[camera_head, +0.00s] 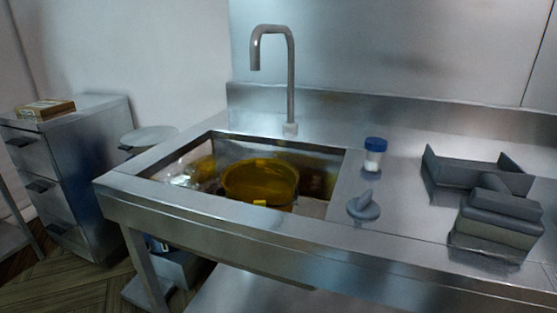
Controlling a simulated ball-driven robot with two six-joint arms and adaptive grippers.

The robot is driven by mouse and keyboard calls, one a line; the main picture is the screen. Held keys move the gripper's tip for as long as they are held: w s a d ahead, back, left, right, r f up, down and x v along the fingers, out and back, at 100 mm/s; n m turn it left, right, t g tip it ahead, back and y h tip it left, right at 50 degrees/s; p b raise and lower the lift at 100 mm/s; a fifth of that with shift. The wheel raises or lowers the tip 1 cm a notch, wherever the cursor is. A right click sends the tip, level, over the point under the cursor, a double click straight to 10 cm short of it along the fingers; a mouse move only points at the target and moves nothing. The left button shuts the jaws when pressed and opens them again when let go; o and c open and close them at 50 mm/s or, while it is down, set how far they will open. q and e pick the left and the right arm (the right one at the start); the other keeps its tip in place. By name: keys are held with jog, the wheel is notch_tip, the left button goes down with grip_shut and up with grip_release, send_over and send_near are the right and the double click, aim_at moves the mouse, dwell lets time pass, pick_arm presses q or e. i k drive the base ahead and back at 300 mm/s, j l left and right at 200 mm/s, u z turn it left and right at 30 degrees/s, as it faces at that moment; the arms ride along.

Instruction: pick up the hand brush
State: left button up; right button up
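A grey block-shaped object (498,220) sits on the steel counter at the right. It has a raised grip-like part on top and a paler lower layer, and looks like the hand brush, though I cannot be certain. Right behind it is a dark grey angular piece (455,170) with upright sides, perhaps a dustpan. I cannot tell whether the two touch. Neither of my grippers is in view.
The sink (325,208) holds a yellow bowl (260,181) below a tall tap (291,85). A blue-capped jar (374,157) and a grey disc with an upright grip (364,206) stand between sink and brush. A drawer cabinet (95,130) is at left.

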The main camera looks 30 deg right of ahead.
aim_at(511, 221)
jog(key=j+z, duration=0.1)
jog(key=z, duration=2.05)
jog(key=k+l, duration=0.85)
jog(key=l, duration=0.2)
